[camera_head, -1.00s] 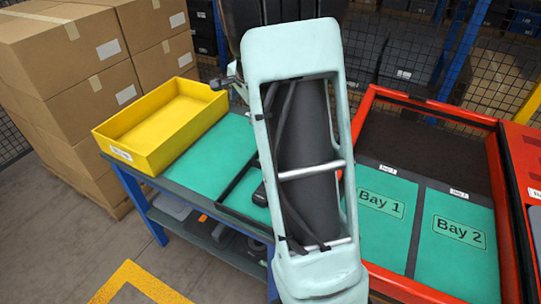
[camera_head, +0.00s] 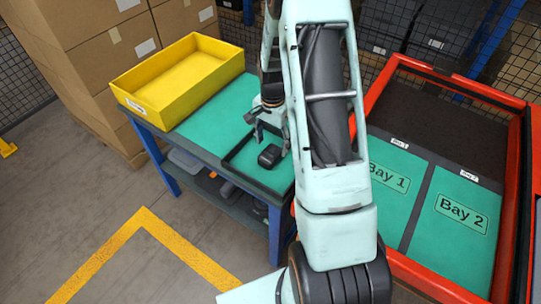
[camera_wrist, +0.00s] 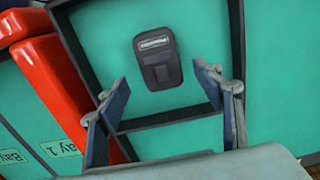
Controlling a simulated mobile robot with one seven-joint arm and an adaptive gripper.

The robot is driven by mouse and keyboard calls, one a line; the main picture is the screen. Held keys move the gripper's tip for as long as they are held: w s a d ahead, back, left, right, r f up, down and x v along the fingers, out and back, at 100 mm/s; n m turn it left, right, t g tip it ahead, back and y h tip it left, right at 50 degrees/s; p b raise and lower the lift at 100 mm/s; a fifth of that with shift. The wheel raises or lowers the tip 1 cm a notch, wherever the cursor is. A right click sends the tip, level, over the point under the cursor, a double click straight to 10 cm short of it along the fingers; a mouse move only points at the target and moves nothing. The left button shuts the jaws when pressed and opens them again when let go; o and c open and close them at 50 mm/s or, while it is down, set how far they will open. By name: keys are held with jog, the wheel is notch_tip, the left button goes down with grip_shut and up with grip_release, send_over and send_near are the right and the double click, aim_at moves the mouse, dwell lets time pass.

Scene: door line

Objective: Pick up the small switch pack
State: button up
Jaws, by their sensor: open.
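The small switch pack is a dark, rounded block (camera_head: 269,156) on the green bench top, inside a dark-edged square. In the wrist view the switch pack (camera_wrist: 157,59) lies flat with a pale label strip near one end. My gripper (camera_head: 270,136) is just beyond and above it in the head view. In the wrist view my gripper (camera_wrist: 163,90) is open, its two fingers apart. The pack shows beyond the fingertips, between their lines, and nothing is held.
A yellow tray (camera_head: 140,106) stands on the bench's left end. Right of my arm, a red-framed station holds green pads marked Bay 1 (camera_head: 389,196) and Bay 2 (camera_head: 455,225). Cardboard boxes (camera_head: 75,60) are stacked behind at left. A dark rim (camera_wrist: 170,122) borders the pack's square.

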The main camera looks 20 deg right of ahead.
aim_at(271, 152)
jog(key=shift+a+f+p, duration=0.1)
jog(key=shift+f+p, duration=0.45)
jog(key=shift+f, duration=2.05)
jog(key=c, duration=1.3)
